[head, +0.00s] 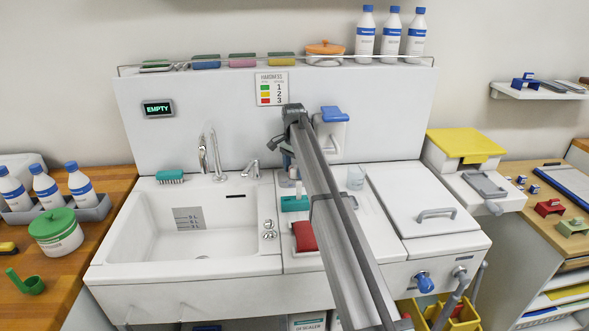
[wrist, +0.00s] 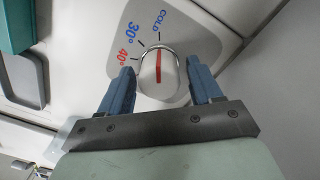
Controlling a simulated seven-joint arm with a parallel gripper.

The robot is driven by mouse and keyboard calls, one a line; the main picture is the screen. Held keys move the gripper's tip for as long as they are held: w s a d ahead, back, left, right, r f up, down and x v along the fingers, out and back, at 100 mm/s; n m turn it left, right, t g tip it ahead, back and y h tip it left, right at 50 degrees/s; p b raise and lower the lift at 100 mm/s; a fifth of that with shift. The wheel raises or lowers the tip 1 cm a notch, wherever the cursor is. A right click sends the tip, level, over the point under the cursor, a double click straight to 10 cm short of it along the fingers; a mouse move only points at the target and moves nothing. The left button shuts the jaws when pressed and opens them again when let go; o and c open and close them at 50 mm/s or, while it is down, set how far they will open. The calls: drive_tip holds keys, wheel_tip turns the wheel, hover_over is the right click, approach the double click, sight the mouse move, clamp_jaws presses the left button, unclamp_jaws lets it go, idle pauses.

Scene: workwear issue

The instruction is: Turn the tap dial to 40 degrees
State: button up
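The tap dial (wrist: 158,72) is a pale round knob with a red pointer line, on a grey plate (wrist: 187,30) marked COLD, 30° and 40°. It shows in the wrist view. The pointer lines up with the COLD tick; the 40° mark (wrist: 123,57) lies to its left. My gripper (wrist: 160,72) is open, with one blue finger on each side of the dial. A gap shows between each finger and the knob. In the head view my arm hides the dial and most of the gripper.
A teal block (head: 294,203) and a red block (head: 304,237) sit close by on the white worktop. A white sink (head: 140,250) with taps lies to the left. A lidded white unit (head: 410,195) with a grey handle stands to the right.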

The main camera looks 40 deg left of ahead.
drive_tip(key=c, duration=0.9)
drive_tip(key=shift+n, duration=0.3)
drive_tip(key=n, duration=0.3)
drive_tip(key=shift+n, duration=0.3)
drive_tip(key=n, duration=0.3)
drive_tip(key=shift+n, duration=0.3)
drive_tip(key=n, duration=0.4)
drive_tip(key=shift+n, duration=1.9)
